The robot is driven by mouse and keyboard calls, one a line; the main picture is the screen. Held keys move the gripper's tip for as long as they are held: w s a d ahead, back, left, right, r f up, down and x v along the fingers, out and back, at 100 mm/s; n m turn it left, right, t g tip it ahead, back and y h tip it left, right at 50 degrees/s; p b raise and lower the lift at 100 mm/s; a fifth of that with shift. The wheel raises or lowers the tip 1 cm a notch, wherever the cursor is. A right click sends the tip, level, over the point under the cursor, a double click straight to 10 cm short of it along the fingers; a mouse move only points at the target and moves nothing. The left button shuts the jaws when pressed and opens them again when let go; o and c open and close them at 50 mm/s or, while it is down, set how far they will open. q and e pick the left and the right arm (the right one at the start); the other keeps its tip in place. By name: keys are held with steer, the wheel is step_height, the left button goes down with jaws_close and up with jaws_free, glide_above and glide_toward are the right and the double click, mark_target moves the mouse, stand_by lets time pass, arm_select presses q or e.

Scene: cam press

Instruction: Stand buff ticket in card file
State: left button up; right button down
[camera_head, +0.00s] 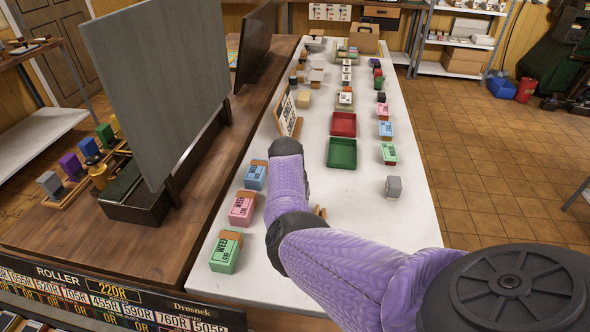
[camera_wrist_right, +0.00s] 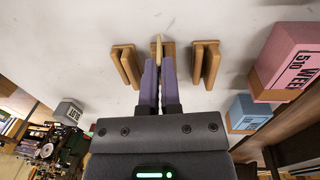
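A thin buff ticket (camera_wrist_right: 158,46) stands edge-on between the purple fingers of my right gripper (camera_wrist_right: 159,75) in the right wrist view. The fingers are closed together on it. The card file shows as wooden slotted holders: one at the left (camera_wrist_right: 125,65), one in the middle (camera_wrist_right: 170,48) and one at the right (camera_wrist_right: 206,62). The ticket's tip overlaps the middle holder; I cannot tell whether it is in the slot. In the head view my right arm hides the gripper and ticket, and only a small wooden piece of the file (camera_head: 320,212) shows. My left gripper is not in view.
Blue (camera_head: 256,175), pink (camera_head: 242,207) and green (camera_head: 226,250) boxes line the white table's left edge. A green tray (camera_head: 342,153) and a red tray (camera_head: 343,124) lie farther back. A grey block (camera_head: 393,187) stands at the right. White surface around it is clear.

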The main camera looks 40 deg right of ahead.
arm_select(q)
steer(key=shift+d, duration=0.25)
arm_select(e)
steer(key=shift+f, duration=0.15)
steer(key=c, duration=0.7)
jaws_free()
steer(key=shift+c, duration=0.2)
steer(key=o, duration=0.5)
steer(key=shift+c, duration=0.2)
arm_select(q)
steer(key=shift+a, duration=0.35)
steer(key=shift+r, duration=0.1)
arm_select(e)
step_height(320, 180, up, 7)
steer(key=p, duration=0.7)
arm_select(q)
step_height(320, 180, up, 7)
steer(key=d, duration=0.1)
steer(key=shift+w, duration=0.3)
